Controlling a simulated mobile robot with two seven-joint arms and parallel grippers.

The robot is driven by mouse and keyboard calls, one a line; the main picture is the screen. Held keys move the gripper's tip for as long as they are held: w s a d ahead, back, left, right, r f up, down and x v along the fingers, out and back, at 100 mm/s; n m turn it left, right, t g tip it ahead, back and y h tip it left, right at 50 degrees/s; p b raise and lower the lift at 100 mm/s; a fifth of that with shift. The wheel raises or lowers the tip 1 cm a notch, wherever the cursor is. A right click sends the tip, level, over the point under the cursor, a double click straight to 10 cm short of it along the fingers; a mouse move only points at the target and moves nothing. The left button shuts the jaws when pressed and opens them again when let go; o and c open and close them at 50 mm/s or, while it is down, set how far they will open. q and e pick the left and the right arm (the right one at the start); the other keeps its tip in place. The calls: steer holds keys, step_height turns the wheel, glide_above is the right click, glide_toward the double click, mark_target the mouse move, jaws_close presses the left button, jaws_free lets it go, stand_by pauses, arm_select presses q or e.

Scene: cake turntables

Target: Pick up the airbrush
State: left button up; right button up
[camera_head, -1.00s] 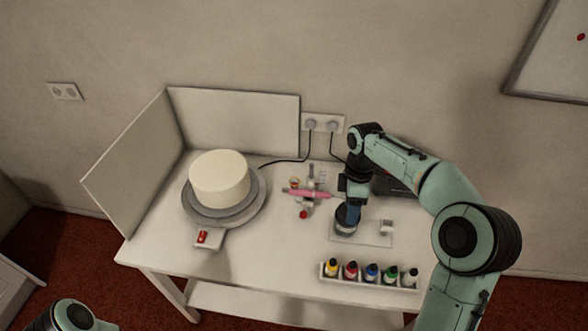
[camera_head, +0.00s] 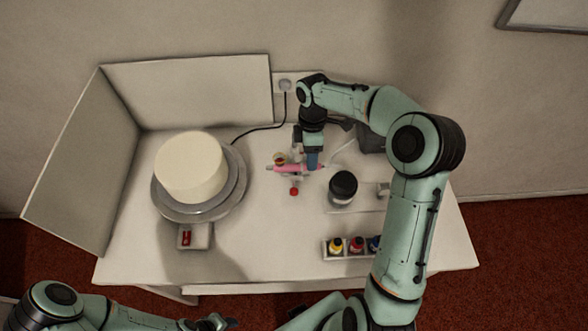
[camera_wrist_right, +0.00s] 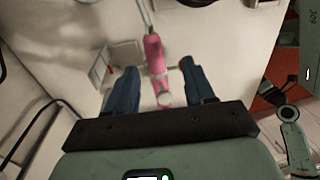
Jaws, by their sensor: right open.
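The pink airbrush (camera_head: 284,169) lies across its small holder on the white table, right of the cake. My right gripper (camera_head: 312,166) points down at the airbrush's right end and hides part of it. In the right wrist view the airbrush (camera_wrist_right: 154,55) runs between the two blue fingers of my open right gripper (camera_wrist_right: 158,68), with a gap on each side. A pale hose leads from its far end. A dark part at the bottom edge of the head view seems to be my left gripper (camera_head: 215,322); its fingers are not clear.
A white cake on a grey turntable (camera_head: 236,192) stands at left, with a red-switched box (camera_head: 194,237) in front. A dark jar (camera_head: 343,188) stands right of the airbrush. A bottle rack (camera_head: 327,254) is at front right, partly behind my arm. White panels (camera_head: 190,95) stand behind and left.

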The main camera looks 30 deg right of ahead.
mark_target(293, 167)
steer(key=shift+f, duration=0.55)
steer(key=f, duration=0.4)
steer(key=shift+a+f, duration=0.2)
steer(key=shift+f, duration=0.2)
jaws_close()
